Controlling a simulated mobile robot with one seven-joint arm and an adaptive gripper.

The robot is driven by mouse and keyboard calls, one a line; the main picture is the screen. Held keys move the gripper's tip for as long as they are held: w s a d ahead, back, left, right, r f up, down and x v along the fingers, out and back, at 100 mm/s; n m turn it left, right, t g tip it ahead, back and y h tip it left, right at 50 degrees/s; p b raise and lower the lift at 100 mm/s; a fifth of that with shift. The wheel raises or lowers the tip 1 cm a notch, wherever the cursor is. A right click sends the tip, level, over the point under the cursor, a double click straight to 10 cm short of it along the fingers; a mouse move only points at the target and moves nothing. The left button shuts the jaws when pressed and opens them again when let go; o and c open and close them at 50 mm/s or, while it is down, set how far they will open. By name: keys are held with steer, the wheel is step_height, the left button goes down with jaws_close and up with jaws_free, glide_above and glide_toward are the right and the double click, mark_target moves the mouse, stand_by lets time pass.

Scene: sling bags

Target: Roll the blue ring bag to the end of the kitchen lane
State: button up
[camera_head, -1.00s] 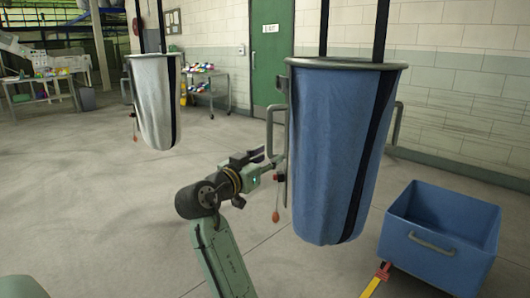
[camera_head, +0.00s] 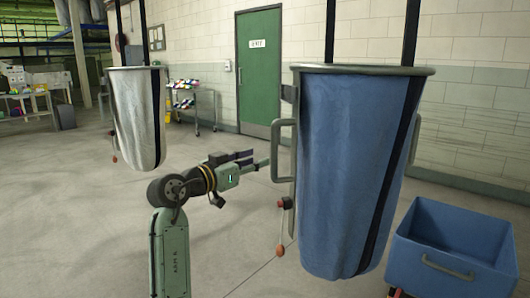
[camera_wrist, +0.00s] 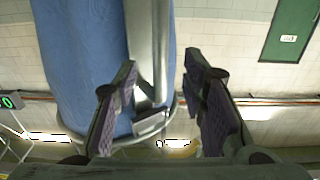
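The blue ring bag (camera_head: 345,170) hangs from dark straps at right of the head view, with a grey rim, a black stripe and grey side handles. Its left handle (camera_head: 274,150) faces my gripper (camera_head: 256,161). My fingers point at this handle, their tips close to it; I cannot tell whether they touch. In the wrist view, my gripper (camera_wrist: 160,65) is open, its purple-padded fingers apart, with the blue bag (camera_wrist: 80,50) and its grey strip (camera_wrist: 147,30) beyond. A red-knobbed cord hangs below the handle. The end of the lane cannot be made out.
A pale grey bag (camera_head: 135,115) hangs at left. A blue tub (camera_head: 450,255) stands on the floor at lower right, close to the blue bag. A cart (camera_head: 190,105) and green exit door (camera_head: 259,70) are behind. The left floor is open.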

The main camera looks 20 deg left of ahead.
mark_target(272, 154)
steer(key=p+x, duration=0.2)
steer(key=x, duration=0.6)
steer(key=shift+w+d, duration=0.15)
steer(key=shift+w, duration=0.15)
steer(key=shift+c, duration=0.4)
jaws_close()
